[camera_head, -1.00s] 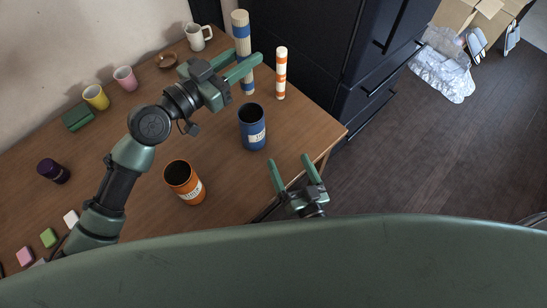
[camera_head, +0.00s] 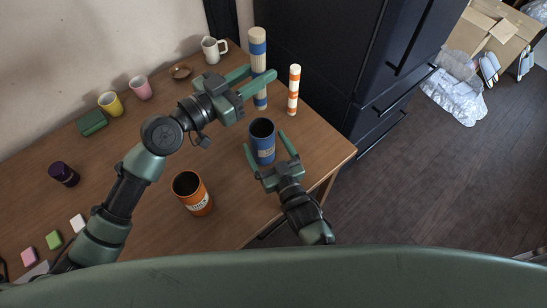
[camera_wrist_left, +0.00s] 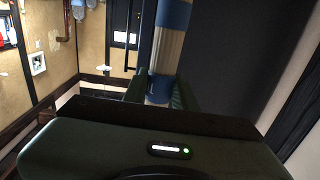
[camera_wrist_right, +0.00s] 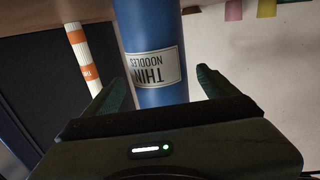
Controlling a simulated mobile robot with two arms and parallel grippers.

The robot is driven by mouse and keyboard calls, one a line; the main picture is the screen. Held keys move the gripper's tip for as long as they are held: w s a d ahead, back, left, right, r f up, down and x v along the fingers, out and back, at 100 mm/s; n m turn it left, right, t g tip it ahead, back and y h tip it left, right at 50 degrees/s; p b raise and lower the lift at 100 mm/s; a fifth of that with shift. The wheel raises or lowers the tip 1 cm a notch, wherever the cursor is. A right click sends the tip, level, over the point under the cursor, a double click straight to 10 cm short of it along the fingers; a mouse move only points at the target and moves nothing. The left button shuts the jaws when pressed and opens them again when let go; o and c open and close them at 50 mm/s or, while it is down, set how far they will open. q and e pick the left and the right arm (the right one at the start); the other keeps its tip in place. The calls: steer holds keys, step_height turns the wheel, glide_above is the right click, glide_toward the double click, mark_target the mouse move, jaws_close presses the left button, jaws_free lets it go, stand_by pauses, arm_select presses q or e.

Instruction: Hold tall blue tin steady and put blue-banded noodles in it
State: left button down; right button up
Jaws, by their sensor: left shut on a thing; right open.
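The blue-banded noodles (camera_head: 258,44) stand upright as a tall pale bundle near the table's far edge. My left gripper (camera_head: 262,75) is shut on them around the middle; they also show between its fingers in the left wrist view (camera_wrist_left: 168,50). I cannot tell whether their bottom touches the table. The tall blue tin (camera_head: 263,148) stands upright and open-topped, nearer me than the noodles. My right gripper (camera_head: 266,141) is open, with one finger on each side of the tin. In the right wrist view the tin (camera_wrist_right: 152,35) and its "THIN NOODLES" label show between the fingers.
Orange-banded noodles (camera_head: 294,90) stand right of the blue-banded ones, near the table's right edge. An orange tin (camera_head: 193,196) stands left of the blue tin. A white mug (camera_head: 212,50), brown dish (camera_head: 181,72) and pink cup (camera_head: 140,88) are along the back. A dark cabinet (camera_head: 330,60) borders the table.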

steer(key=shift+x, duration=0.9)
steer(key=c, duration=1.5)
arm_select(q)
step_height(320, 180, down, 13)
steer(key=c, duration=1)
jaws_free()
steer(key=shift+c, duration=0.2)
steer(key=shift+r, duration=0.1)
